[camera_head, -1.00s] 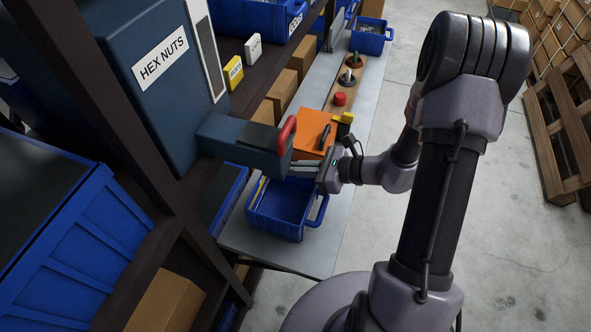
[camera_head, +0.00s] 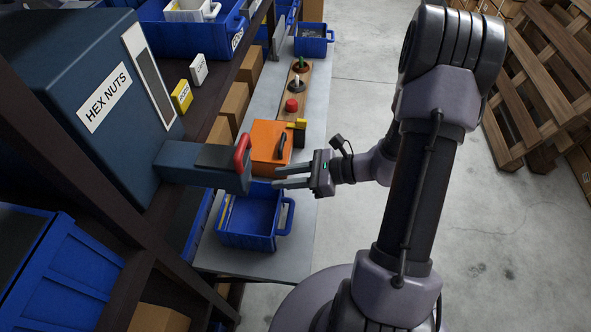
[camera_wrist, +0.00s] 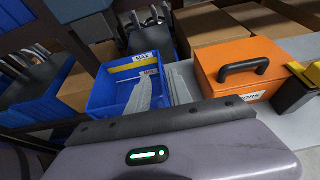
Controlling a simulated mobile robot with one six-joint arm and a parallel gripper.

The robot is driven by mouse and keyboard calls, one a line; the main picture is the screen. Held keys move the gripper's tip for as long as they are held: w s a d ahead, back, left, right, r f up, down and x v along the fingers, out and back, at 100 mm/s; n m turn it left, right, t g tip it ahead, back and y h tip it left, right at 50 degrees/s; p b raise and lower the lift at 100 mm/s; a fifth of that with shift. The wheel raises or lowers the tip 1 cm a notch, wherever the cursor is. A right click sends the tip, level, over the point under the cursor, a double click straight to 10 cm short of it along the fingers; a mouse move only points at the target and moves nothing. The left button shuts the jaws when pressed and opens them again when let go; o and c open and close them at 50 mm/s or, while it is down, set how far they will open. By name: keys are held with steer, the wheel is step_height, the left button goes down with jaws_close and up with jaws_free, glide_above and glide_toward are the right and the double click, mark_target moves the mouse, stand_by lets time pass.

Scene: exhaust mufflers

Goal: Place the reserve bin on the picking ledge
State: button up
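A blue bin (camera_head: 232,240) with a side handle stands upright on the grey picking ledge (camera_head: 290,262), below and in front of the hex nuts dispenser's spout. In the wrist view the fingers (camera_wrist: 163,85) overlap the bin's right side. Whether they touch it I cannot tell.
An orange case (camera_head: 268,142) with a black handle stands just behind the bin, a black-and-yellow item (camera_head: 299,132) beside it. The HEX NUTS dispenser (camera_head: 100,90) has a red-lipped spout (camera_head: 242,155) close to my fingers. A red button (camera_head: 291,105) sits farther back. Open floor lies right.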

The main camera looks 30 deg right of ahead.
steer(key=v, duration=0.4)
steer(key=s+a+r+n+g+h, duration=0.1)
steer(key=s+a+r+n+h, duration=0.3)
steer(key=r+n, duration=0.6)
steer(key=s+a+r+n+g+h, duration=0.1)
steer(key=s+a+r+n+h, duration=0.4)
steer(key=s+a+r+n, duration=0.3)
step_height(320, 180, up, 2)
steer(key=n, duration=0.2)
steer(key=shift+s+a+n+p, duration=0.25)
steer(key=shift+s+n+p, duration=0.1)
steer(key=shift+n+p, duration=0.05)
